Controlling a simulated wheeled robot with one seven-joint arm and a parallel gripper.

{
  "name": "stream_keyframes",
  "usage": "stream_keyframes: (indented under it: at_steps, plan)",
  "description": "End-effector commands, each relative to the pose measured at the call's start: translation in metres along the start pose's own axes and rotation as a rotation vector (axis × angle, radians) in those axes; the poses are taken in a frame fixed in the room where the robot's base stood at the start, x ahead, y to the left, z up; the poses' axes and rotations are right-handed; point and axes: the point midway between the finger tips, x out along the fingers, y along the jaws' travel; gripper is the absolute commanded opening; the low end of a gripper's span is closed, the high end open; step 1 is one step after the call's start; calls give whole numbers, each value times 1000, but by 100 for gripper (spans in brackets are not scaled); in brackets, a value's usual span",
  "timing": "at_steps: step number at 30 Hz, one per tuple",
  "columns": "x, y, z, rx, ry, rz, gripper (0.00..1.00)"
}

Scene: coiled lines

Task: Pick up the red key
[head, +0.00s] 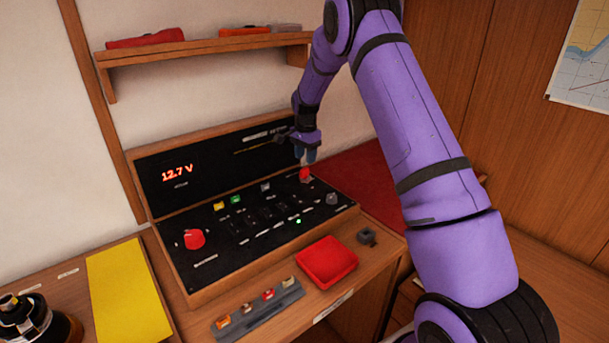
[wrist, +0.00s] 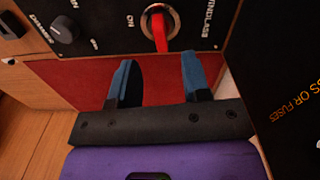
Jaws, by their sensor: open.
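The red key (wrist: 160,32) stands in a round metal key switch on the black panel, beside the label WINDLASS and an ON mark. In the head view the red key (head: 305,174) is at the panel's right upper part. My gripper (wrist: 158,75) is open, with its two blue fingers apart and nothing between them. In the wrist view the key lies ahead of the gap between the fingertips, apart from them. In the head view my gripper (head: 305,156) hangs just above the key.
The upright panel (head: 215,170) with a 12.7 V display stands close behind my gripper. A grey knob (head: 332,198) is near the key. A larger red knob (head: 194,239) is at the left. A red tray (head: 327,262) and a grey key rack (head: 258,310) lie in front.

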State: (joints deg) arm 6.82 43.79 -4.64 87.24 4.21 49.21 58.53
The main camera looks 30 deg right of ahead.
Motion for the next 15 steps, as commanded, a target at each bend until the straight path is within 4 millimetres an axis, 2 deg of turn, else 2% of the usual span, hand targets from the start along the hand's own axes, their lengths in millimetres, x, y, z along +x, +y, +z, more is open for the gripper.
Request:
stream_keyframes:
  at_steps: [8, 15]
  plan:
    - [21, 0, 1, -1, -1, 1, 44]
    - [53, -1, 3, 1, 0, -1, 44]
